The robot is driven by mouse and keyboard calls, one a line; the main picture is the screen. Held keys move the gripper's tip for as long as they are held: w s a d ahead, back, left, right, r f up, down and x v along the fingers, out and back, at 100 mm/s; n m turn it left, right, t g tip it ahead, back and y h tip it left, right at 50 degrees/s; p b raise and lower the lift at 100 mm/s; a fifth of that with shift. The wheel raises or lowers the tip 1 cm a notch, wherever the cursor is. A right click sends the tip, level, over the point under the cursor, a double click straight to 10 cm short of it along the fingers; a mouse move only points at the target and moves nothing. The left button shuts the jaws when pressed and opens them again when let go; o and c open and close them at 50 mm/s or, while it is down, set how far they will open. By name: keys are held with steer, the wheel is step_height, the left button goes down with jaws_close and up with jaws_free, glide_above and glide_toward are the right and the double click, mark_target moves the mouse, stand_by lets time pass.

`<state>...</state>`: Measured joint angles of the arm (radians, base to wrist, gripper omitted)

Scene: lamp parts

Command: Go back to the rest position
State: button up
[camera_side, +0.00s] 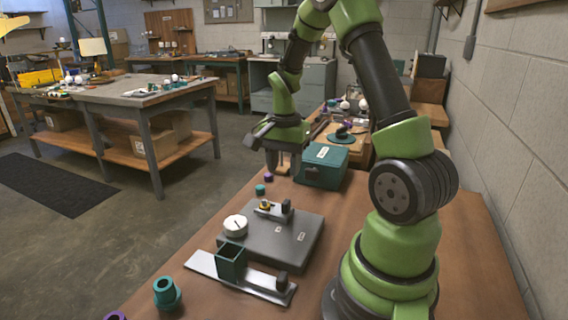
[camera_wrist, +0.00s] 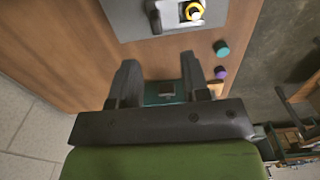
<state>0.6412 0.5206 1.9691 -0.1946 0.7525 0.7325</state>
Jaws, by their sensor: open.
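My gripper (camera_side: 283,163) is open and empty, pointing down above the bench at the left of the teal box (camera_side: 321,167). In the wrist view its two dark fingers stand apart (camera_wrist: 158,75), with part of the teal box (camera_wrist: 163,93) seen between them. The grey base plate (camera_side: 272,247) lies nearer the camera, apart from the gripper. A small teal piece (camera_side: 260,189) and a purple piece (camera_side: 268,177) lie on the bench near the gripper.
A metal strip (camera_side: 205,262) with an open teal square holder (camera_side: 231,262) lies in front of the plate. A teal cylindrical part (camera_side: 166,293) stands at the front left. More lamp parts and a green disc (camera_side: 340,138) lie behind the box. A wall runs along the right.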

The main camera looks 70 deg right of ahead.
steer(key=a+r+n+t, duration=0.2)
steer(key=a+r+n, duration=0.1)
steer(key=a+r, duration=0.35)
steer(key=s+a+r+n+t+y, duration=0.1)
steer(key=s+a+r+n+t, duration=0.1)
steer(key=s+a+r+n, duration=0.2)
steer(key=s+a+r+n+t+y, duration=0.1)
steer(key=s+a+r+n+t, duration=0.2)
steer(key=s+a+r+n, duration=0.2)
steer(key=a+n, duration=0.2)
steer(key=a, duration=0.2)
steer(key=shift+a+r, duration=0.35)
steer(key=shift+a, duration=0.05)
